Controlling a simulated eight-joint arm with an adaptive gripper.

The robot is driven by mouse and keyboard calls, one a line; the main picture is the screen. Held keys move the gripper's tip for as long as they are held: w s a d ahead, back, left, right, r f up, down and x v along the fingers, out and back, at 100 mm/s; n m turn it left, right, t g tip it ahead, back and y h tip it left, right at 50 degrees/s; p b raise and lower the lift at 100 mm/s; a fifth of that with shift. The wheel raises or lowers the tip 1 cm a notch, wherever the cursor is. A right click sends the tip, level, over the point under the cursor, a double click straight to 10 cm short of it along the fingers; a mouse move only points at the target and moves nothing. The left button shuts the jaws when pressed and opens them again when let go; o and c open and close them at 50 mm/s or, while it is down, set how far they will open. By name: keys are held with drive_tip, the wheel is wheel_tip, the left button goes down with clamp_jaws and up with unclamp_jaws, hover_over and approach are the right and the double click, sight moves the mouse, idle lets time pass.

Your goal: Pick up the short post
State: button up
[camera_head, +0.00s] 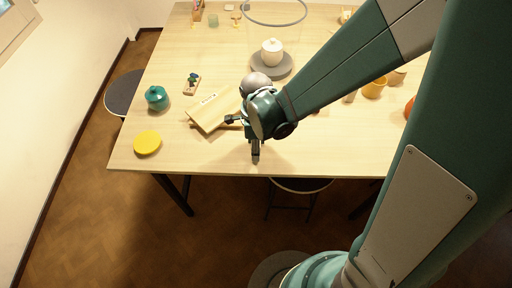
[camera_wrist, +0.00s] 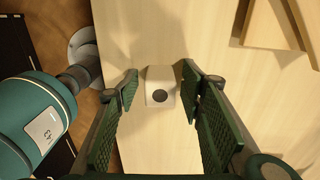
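In the wrist view a short pale post (camera_wrist: 160,87) with a dark round spot on its end face stands on the table, between my fingers. I take it to be the short post. My gripper (camera_wrist: 160,80) is open, with one green finger on each side of the post and a visible gap on both sides. In the head view my gripper (camera_head: 244,136) is low over the front part of the table. The post cannot be made out there, where my gripper and wrist cover that spot.
A pale wooden board (camera_head: 208,113) lies just left of my gripper. A teal jar (camera_head: 157,98) and a yellow disc (camera_head: 147,143) stand farther left. A white lidded pot (camera_head: 271,50) sits on a grey disc (camera_head: 285,70) behind. The table's front edge is close.

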drive_tip(key=shift+c, duration=0.5)
drive_tip(key=c, duration=0.9)
drive_tip(key=shift+r, duration=0.15)
drive_tip(key=shift+r+p, duration=0.4)
drive_tip(key=shift+r, duration=4.45)
